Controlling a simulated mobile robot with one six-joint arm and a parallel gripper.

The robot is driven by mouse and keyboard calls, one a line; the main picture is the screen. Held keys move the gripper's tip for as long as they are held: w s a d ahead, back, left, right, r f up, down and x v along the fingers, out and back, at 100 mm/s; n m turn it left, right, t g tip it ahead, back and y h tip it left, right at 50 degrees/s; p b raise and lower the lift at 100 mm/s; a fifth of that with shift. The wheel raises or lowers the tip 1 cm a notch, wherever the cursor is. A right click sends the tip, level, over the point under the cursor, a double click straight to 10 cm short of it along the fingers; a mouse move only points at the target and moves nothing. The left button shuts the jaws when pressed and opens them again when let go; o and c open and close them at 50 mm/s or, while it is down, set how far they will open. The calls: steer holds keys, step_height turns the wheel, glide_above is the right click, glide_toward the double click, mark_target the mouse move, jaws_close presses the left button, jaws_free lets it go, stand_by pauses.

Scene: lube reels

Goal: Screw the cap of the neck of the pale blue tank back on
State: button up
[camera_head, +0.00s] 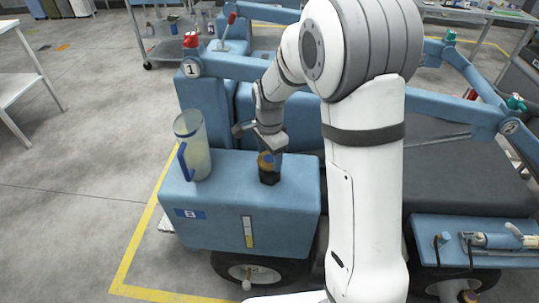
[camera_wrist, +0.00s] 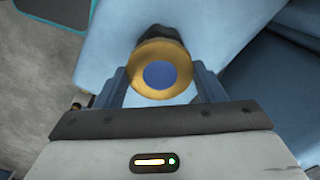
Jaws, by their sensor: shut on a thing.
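The pale blue tank (camera_head: 240,222) stands at the centre left of the head view, and its top (camera_wrist: 115,35) fills much of the wrist view. Its dark neck (camera_head: 269,178) rises from the top and partly shows behind the cap in the wrist view (camera_wrist: 160,34). The round cap, amber with a blue centre, is at the neck in the head view (camera_head: 265,160) and faces the camera in the wrist view (camera_wrist: 167,75). My gripper (camera_head: 267,150) is shut on the cap, one finger on each side. I cannot tell whether the cap is seated on the neck.
A clear jug with a blue handle (camera_head: 193,147) stands on the tank's top, left of the neck. Blue posts and beams with a red cap (camera_head: 191,40) rise behind. A blue tray with a syringe-like tool (camera_head: 497,240) is at the right.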

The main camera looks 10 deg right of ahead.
mark_target(270, 158)
steer(key=shift+m, duration=1.4)
steer(key=shift+m, duration=1.2)
steer(key=o, duration=1.4)
steer(key=shift+c, duration=0.2)
steer(key=shift+r+p, duration=1.95)
steer(key=shift+r, duration=1.1)
